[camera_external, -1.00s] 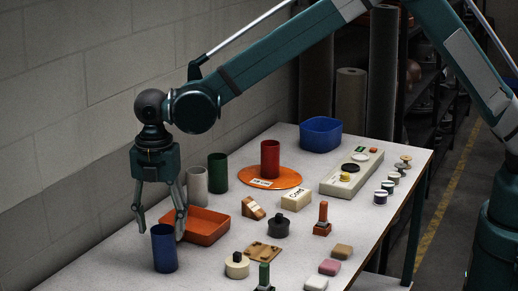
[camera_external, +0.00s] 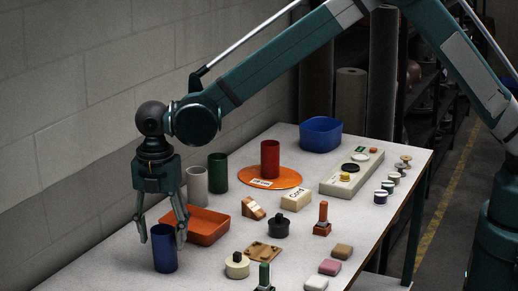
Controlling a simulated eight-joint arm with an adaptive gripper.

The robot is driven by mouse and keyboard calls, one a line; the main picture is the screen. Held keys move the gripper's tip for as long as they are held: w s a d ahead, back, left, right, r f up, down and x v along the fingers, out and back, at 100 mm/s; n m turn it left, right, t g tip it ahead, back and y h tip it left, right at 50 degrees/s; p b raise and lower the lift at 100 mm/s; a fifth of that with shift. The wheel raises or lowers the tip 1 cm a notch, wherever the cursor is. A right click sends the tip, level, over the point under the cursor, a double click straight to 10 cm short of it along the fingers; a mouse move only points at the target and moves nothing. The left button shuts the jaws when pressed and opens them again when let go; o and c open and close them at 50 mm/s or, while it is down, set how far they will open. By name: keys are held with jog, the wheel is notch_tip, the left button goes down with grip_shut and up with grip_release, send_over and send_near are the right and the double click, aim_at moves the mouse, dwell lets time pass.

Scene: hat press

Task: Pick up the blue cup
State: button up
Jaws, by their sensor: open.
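The blue cup (camera_external: 165,254) stands upright on the white table near its left front part. It is a plain, tall cylinder with an open top. My gripper (camera_external: 161,240) is open and points down over the cup. Its two fingers are apart, one on the left and one on the right of the cup's upper part. I cannot tell whether either finger touches the cup.
An orange tray (camera_external: 205,230) lies close behind the cup. White (camera_external: 196,187), green (camera_external: 218,174) and red (camera_external: 270,160) cups stand farther back, the red one on an orange disc (camera_external: 295,178). A round cream stamp (camera_external: 237,268) and several small blocks lie to the right.

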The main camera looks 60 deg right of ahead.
aim_at(164, 251)
jog(key=shift+s+f, duration=0.1)
jog(key=shift+f, duration=2.35)
jog(key=c, duration=1)
